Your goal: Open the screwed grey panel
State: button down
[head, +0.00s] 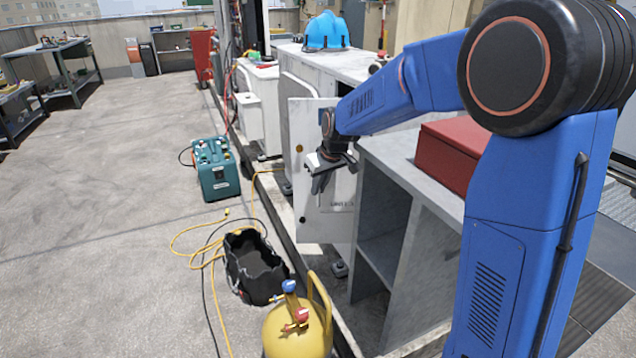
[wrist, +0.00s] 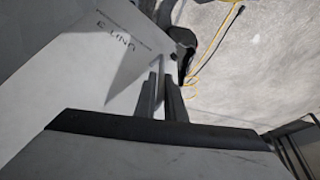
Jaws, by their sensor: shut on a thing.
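The grey panel (head: 312,222) stands upright at the front of the white condenser housing (head: 345,66), swung out from it. My gripper (head: 318,184) reaches across the panel's face from the right and hides part of it. In the wrist view the panel (wrist: 75,75) fills the left side, with dark lettering on it. The panel's screws cannot be made out, and the exact contact is partly hidden.
An open grey shelf cabinet (head: 430,240) with a red box (head: 450,150) stands right of the panel. A yellow gas cylinder (head: 297,330), a black bag (head: 255,268), hoses and a teal machine (head: 215,168) are on the floor. A blue helmet (head: 327,32) tops the housing.

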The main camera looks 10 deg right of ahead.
jog(key=s+d, duration=0.1)
jog(key=s, duration=0.5)
jog(key=shift+d, duration=0.2)
jog(key=shift+r, duration=0.1)
dwell(0.3)
jog(key=c, duration=2.2)
grip_release()
jog(key=shift+o, duration=0.2)
